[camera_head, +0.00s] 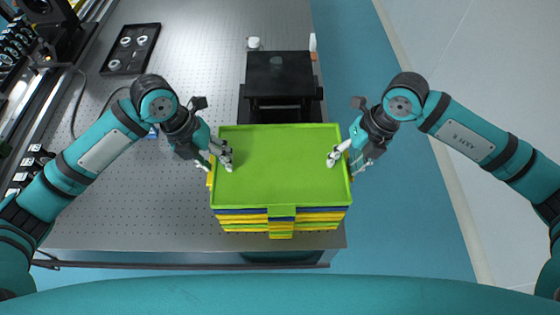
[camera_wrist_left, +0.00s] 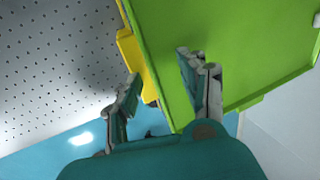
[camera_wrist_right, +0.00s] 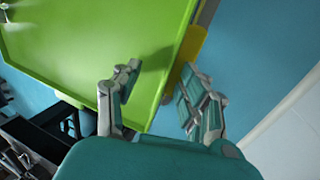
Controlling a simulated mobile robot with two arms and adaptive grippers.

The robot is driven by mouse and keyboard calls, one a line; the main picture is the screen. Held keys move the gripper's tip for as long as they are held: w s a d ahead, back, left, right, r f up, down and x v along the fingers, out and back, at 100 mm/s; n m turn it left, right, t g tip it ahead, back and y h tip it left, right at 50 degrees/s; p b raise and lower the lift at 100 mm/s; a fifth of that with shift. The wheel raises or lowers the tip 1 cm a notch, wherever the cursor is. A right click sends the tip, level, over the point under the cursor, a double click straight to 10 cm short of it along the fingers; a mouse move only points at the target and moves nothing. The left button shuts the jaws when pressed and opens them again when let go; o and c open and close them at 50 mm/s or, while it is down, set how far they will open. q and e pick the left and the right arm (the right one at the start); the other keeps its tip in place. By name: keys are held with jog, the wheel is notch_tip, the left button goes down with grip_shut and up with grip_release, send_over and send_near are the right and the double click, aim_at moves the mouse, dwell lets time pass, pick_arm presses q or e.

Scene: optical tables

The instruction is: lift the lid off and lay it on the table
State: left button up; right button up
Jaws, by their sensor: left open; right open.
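The green lid (camera_head: 280,175) sits on top of a stacked box (camera_head: 282,224) with yellow, blue and green layers at the table's front edge. In the head view my left gripper (camera_head: 217,160) is at the lid's left edge, and my right gripper (camera_head: 347,160) is at its right edge. In the left wrist view my open left gripper (camera_wrist_left: 160,88) has one finger over the lid (camera_wrist_left: 235,50) and one outside its rim. In the right wrist view my open right gripper (camera_wrist_right: 157,88) likewise straddles the lid's rim (camera_wrist_right: 100,50). I cannot tell whether the fingers touch it.
The grey perforated table (camera_head: 200,60) has free room left of the box. A black stand (camera_head: 280,75) is just behind the box. A black tray (camera_head: 132,48) with rings lies at the back left. Blue floor (camera_head: 400,230) lies right of the table.

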pick_arm(q)
grip_shut()
pick_arm(e)
jog(key=shift+s, duration=0.1)
grip_shut()
pick_arm(q)
jog(key=shift+s+d, duration=0.1)
